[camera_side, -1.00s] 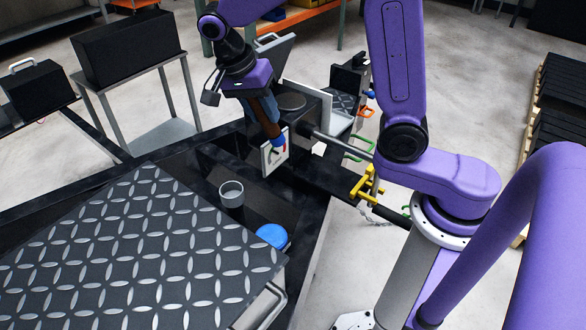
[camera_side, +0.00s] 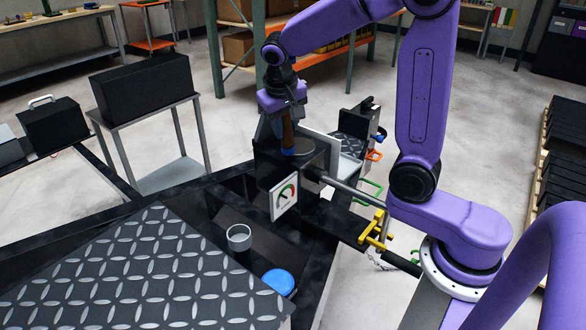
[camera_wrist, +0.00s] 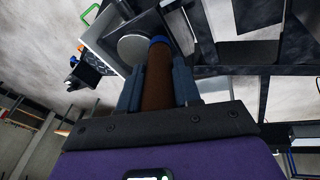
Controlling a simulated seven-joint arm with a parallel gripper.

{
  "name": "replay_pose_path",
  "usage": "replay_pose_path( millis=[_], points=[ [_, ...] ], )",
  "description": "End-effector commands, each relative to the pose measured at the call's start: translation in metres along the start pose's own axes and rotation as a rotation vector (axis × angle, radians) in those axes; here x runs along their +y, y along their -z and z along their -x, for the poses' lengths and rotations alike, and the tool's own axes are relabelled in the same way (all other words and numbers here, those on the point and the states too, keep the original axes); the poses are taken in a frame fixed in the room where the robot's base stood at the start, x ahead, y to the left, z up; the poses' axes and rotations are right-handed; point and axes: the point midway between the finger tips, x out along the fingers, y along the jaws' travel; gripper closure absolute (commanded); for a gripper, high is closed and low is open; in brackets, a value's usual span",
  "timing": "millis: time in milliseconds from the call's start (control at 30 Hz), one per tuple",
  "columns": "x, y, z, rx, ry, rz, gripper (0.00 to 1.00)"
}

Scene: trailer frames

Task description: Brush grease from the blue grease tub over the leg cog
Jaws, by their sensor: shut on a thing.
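My gripper (camera_side: 287,118) is shut on a brown-handled brush (camera_side: 288,135) with a blue lower end. In the wrist view, my gripper (camera_wrist: 157,88) has its two dark blue fingers on either side of the brush (camera_wrist: 157,75). The brush hangs about upright over the dark box, its blue end beside a round grey disc (camera_side: 303,146). The disc also shows in the wrist view (camera_wrist: 134,48). I cannot tell whether they touch, or whether this disc is the leg cog; no toothed edge is clear. The blue tub (camera_side: 279,282) stands in the dark frame at the front.
A grey cup (camera_side: 239,238) stands left of the blue tub. A white gauge plate (camera_side: 284,196) is on the box's front. A tread-plate cover (camera_side: 150,275) fills the front left. A grey bar (camera_side: 352,191) and yellow handle (camera_side: 374,230) lie right of the box.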

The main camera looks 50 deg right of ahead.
Motion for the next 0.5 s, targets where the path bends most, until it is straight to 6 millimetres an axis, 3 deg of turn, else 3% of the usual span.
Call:
replay_pose_path(
  millis=[300, 500],
  points=[
    [0.072, 0.039, 0.014, 0.045, 0.105, -0.034, 0.98],
    [0.104, 0.051, 0.023, 0.083, 0.146, -0.033, 0.98]
  ],
)
